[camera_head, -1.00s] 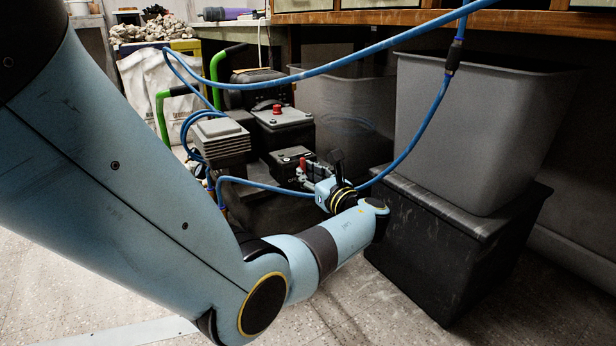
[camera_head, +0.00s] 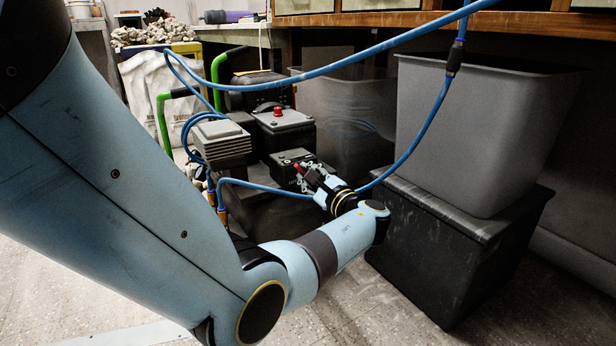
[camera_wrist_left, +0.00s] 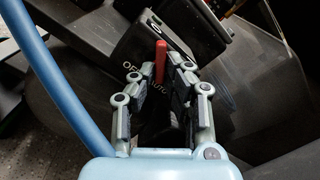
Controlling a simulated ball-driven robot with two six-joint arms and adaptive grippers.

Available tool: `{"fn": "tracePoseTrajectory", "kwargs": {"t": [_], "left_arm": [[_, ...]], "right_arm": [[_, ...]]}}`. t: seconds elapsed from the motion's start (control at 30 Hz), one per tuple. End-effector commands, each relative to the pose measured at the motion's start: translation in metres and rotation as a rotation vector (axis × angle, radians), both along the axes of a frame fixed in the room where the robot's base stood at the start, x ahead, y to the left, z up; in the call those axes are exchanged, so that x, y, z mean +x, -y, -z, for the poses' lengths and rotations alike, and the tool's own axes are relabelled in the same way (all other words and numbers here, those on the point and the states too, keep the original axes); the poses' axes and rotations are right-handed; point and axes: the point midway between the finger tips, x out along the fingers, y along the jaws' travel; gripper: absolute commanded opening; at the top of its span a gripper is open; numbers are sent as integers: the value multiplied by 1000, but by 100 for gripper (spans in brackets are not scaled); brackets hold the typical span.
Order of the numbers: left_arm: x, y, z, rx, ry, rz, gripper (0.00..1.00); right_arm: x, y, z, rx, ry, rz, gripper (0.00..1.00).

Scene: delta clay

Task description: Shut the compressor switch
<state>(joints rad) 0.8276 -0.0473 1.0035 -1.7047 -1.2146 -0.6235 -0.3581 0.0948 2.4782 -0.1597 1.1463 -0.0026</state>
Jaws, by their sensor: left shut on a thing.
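The compressor's black switch box (camera_head: 290,157) sits low on the machine, in the middle of the head view. In the left wrist view the box (camera_wrist_left: 193,32) has white "OFF" and "AUTO" lettering beside a red switch lever (camera_wrist_left: 160,56). My left gripper (camera_head: 306,174) is at the box's near side. In the left wrist view its fingers (camera_wrist_left: 161,70) stand either side of the lever and are shut on it. The lever's lower part is hidden between the fingers. My right gripper is in neither view.
A blue hose (camera_head: 262,187) runs close past my left gripper and along the left of the wrist view. A grey bin (camera_head: 480,130) on a black box (camera_head: 440,245) stands to the right. A wooden bench edge (camera_head: 400,18) hangs above.

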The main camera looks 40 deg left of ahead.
Motion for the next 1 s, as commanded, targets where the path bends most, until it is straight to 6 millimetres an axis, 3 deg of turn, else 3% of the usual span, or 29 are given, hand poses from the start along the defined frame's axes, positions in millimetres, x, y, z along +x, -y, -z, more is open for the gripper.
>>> {"fn": "tracePoseTrajectory", "kwargs": {"t": [0.47,0.5,0.67,1.0], "left_arm": [[0,0,1,-7,12,1,0],[0,0,1,-7,12,1,13],[0,0,1,-6,11,0,33],[-2,6,1,-7,11,1,33]], "right_arm": [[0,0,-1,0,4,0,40],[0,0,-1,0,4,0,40],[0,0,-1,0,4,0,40],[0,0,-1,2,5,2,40]]}}
